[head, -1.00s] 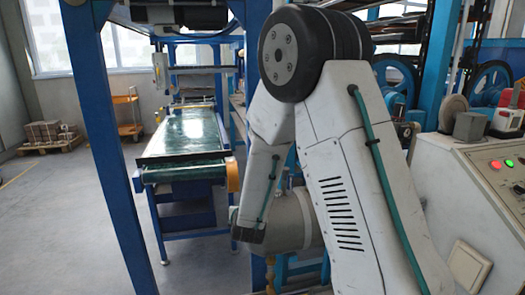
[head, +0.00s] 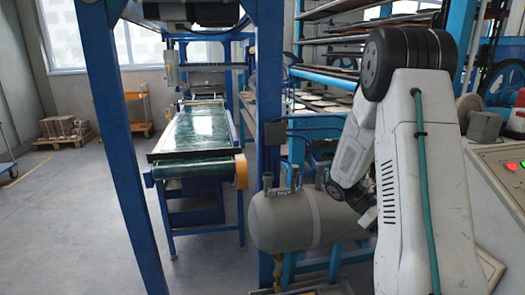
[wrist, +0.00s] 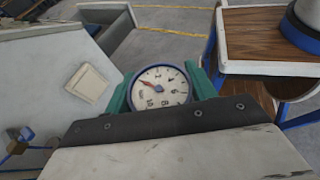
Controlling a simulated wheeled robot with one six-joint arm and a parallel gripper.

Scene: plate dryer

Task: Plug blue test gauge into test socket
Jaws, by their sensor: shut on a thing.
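The blue test gauge (wrist: 159,87) shows in the wrist view as a round white dial with a blue rim, black numbers and a red needle. My gripper (wrist: 160,92) is shut on it, with a green finger on each side. The gauge's back and connector are hidden. In the head view my arm stands at the right, and the gripper and gauge are not visible. I cannot make out the test socket in either view.
A grey tank (head: 300,218) stands beside my arm, below drying racks (head: 330,85). A control console (head: 500,190) is at the right. A green conveyor (head: 195,135) and blue post (head: 118,150) are left. A wooden-topped bench (wrist: 265,40) is at right in the wrist view.

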